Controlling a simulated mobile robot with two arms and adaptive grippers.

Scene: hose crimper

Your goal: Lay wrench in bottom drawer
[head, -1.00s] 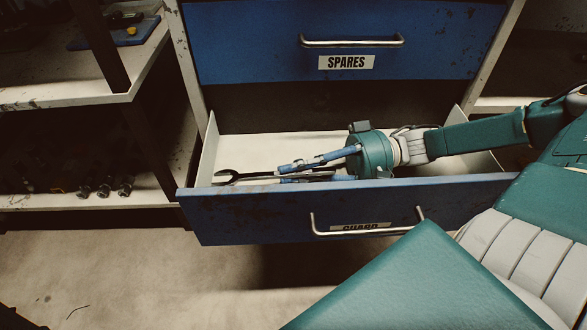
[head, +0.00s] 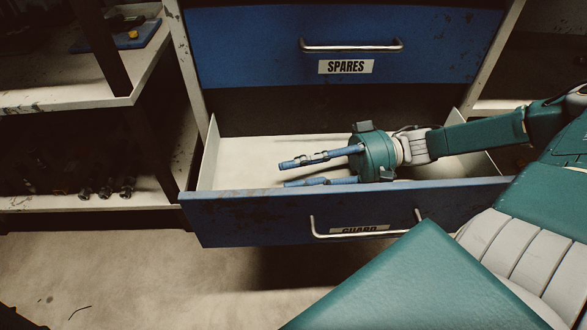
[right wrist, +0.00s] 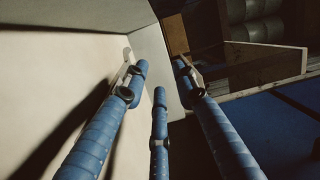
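The bottom drawer (head: 255,218), blue-fronted with a label partly hidden by its bar handle, is pulled open. My right gripper (head: 286,174) is inside it, its blue fingers pointing left, low behind the drawer front. In the right wrist view the blue fingers (right wrist: 155,85) stand apart with nothing between them, above the drawer's pale floor (right wrist: 60,60). The wrench does not show in either view now; the drawer front hides part of the drawer's near inside. My left gripper is not in view.
The closed blue SPARES drawer (head: 250,45) is above the open one, with a dark gap between. Shelves (head: 60,105) with small parts stand at left. The visible drawer floor left of and behind the gripper is bare.

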